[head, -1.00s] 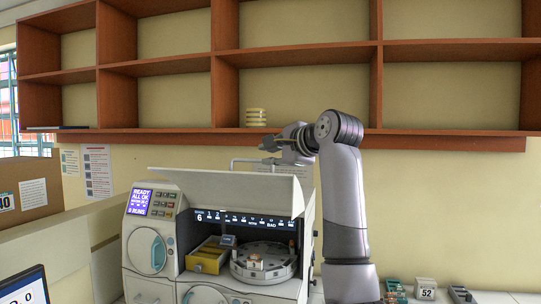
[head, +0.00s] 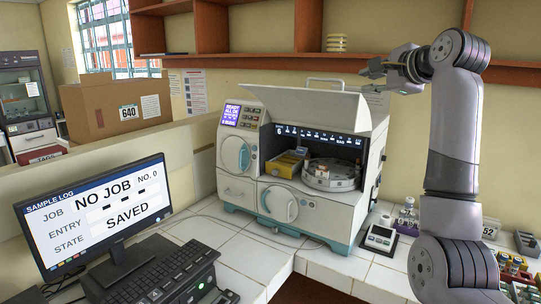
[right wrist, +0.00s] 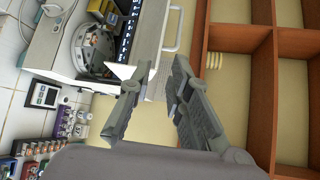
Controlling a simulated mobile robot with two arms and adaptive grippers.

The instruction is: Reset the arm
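My right arm (head: 455,140) stands raised at the right of the head view, bent at the top. Its gripper (head: 366,70) points left, high beside the incubator's raised lid and in front of the wall below the shelves. In the right wrist view the two fingers (right wrist: 153,72) stand apart with nothing between them, so it is open and empty. My left gripper is not in view. The white incubator (head: 232,190) has its front lid up; a round carousel (head: 330,183) and a yellow box (head: 284,168) show inside.
A monitor (head: 95,215) reads NO JOB, SAVED, with a keyboard (head: 160,275) in front. A small device with a display (head: 380,237) and coloured racks (head: 516,270) lie on the tiled bench to the right. A wooden shelf (head: 260,62) holds a yellow-white stack (head: 337,42).

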